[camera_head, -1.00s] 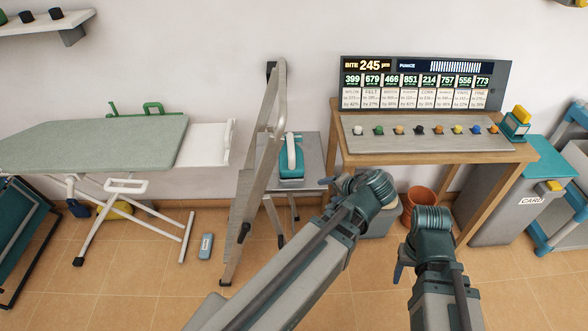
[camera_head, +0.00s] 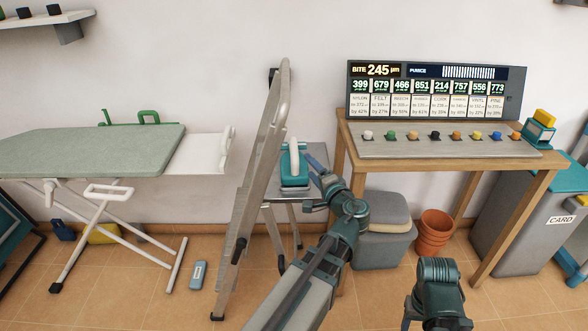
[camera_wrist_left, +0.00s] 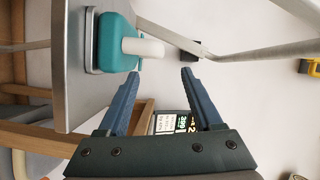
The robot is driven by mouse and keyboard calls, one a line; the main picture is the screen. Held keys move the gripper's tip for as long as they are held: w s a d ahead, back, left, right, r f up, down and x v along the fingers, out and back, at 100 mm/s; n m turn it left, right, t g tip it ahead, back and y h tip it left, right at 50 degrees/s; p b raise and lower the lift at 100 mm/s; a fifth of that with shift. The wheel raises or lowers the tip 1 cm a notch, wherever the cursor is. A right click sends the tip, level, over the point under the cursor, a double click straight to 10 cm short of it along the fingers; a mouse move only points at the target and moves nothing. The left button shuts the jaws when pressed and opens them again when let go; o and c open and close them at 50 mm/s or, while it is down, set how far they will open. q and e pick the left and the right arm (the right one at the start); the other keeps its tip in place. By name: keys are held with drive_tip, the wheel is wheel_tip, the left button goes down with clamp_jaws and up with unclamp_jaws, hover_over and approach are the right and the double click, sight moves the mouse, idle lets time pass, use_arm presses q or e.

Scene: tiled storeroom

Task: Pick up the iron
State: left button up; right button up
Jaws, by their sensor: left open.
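The iron (camera_head: 295,170) is teal with a white handle. My left gripper (camera_head: 314,174) is just right of the iron in the head view. In the left wrist view the left gripper (camera_wrist_left: 158,74) is open, with nothing between its fingers; the handle end is close to the left fingertip. My right arm shows at the bottom, but its gripper does not.
The leaning metal stepladder (camera_head: 247,215) stands close left of the iron. A wooden table (camera_head: 350,150) with a display board (camera_head: 435,88) is to the right. A grey bin (camera_head: 383,245) and terracotta pots (camera_head: 433,232) stand below it. An ironing board (camera_head: 90,147) is at left.

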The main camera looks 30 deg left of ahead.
sight(294, 150)
use_arm(q)
drive_tip(key=x, duration=0.8)
drive_tip(key=shift+f, duration=0.1)
drive_tip(key=shift+b, duration=0.3)
drive_tip(key=x, duration=0.5)
drive_tip(key=shift+w+f+b, duration=0.15)
drive_tip(key=shift+f+b, duration=0.05)
drive_tip(key=shift+b, duration=0.1)
drive_tip(key=shift+c, duration=0.2)
clamp_jaws()
idle(0.5)
